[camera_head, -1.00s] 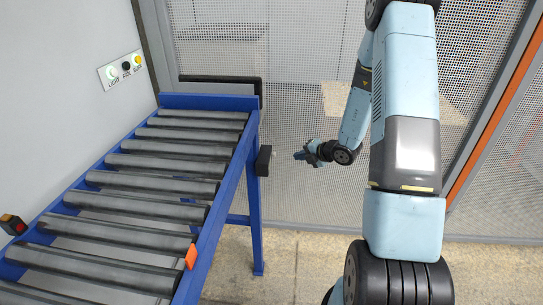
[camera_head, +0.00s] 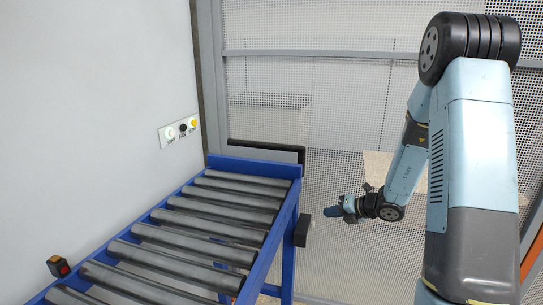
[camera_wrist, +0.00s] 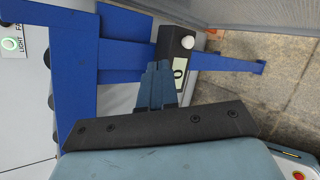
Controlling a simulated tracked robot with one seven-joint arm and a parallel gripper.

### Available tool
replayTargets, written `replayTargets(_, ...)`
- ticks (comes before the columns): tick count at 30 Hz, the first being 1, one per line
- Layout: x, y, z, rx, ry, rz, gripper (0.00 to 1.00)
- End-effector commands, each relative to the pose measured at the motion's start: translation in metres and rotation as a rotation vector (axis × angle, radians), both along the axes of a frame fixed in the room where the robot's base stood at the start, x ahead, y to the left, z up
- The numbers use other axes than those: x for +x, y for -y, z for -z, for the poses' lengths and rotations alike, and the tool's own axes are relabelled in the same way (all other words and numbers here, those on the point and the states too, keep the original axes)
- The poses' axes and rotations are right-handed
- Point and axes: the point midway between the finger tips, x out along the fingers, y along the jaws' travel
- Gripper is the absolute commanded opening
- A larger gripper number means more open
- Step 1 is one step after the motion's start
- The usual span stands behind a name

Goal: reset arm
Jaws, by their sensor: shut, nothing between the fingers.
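My gripper (camera_head: 332,212) is at the end of my light blue arm, right of the roller conveyor, in front of the mesh fence. It points left in the head view. In the wrist view its fingers (camera_wrist: 158,85) are together with nothing between them. The blue-framed conveyor (camera_head: 229,176) stands at the left and its rollers are empty. A black box (camera_head: 302,230) is fixed on its right side near my gripper; in the wrist view it appears just beyond the fingertips (camera_wrist: 176,42). I cannot tell the gap between them.
A small red-button box (camera_head: 59,266) sits at the lower left. A mesh fence (camera_head: 330,110) stands behind the conveyor and my arm. Stone floor shows in the wrist view (camera_wrist: 250,60).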

Motion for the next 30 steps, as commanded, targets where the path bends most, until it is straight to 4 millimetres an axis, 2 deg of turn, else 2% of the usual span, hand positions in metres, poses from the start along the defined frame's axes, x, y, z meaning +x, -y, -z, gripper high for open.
replayTargets(1, -0.007, -0.008, -0.018, -0.050, 0.055, -0.076, 0.00)
replayTargets(3, -0.018, -0.018, -0.037, -0.120, 0.129, -0.185, 0.00)
replayTargets(12, -0.076, -0.051, -0.108, -0.424, 0.446, -0.643, 0.00)
replayTargets(21, -0.142, -0.065, -0.159, -0.732, 0.751, -1.094, 0.00)
replayTargets(30, -0.207, -0.058, -0.197, -1.045, 1.020, -1.548, 0.00)
